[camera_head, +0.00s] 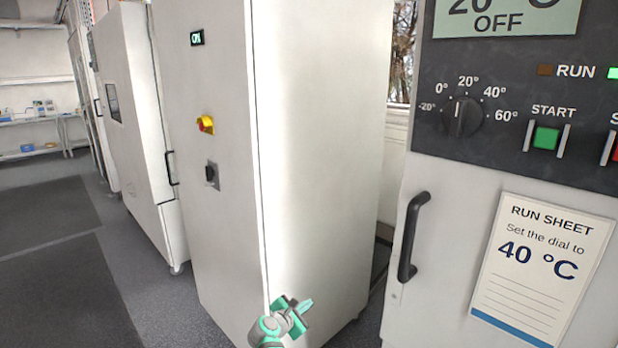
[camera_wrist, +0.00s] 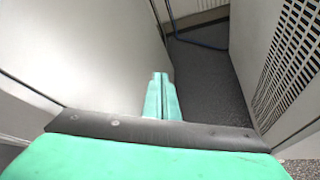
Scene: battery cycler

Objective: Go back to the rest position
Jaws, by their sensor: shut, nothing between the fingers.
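My gripper (camera_head: 305,306) shows at the bottom of the head view, in front of the lower part of a tall white cabinet (camera_head: 320,150). Its green fingers are together and hold nothing. In the wrist view the fingers (camera_wrist: 160,82) also lie together, pointing toward a gap with dark floor between two pale cabinet sides. The machine at the right has a dial (camera_head: 462,117) with its white mark pointing about straight up, near 20°. Its display (camera_head: 508,15) reads 20 and OFF. A run sheet (camera_head: 540,268) on it says to set the dial to 40 °C.
A black door handle (camera_head: 411,238) sticks out from the right machine. The tall cabinet has a yellow and red switch (camera_head: 205,124). Another white cabinet (camera_head: 130,110) stands to the left. Open floor (camera_head: 60,270) lies at the lower left. A vented panel (camera_wrist: 292,65) is close at the right in the wrist view.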

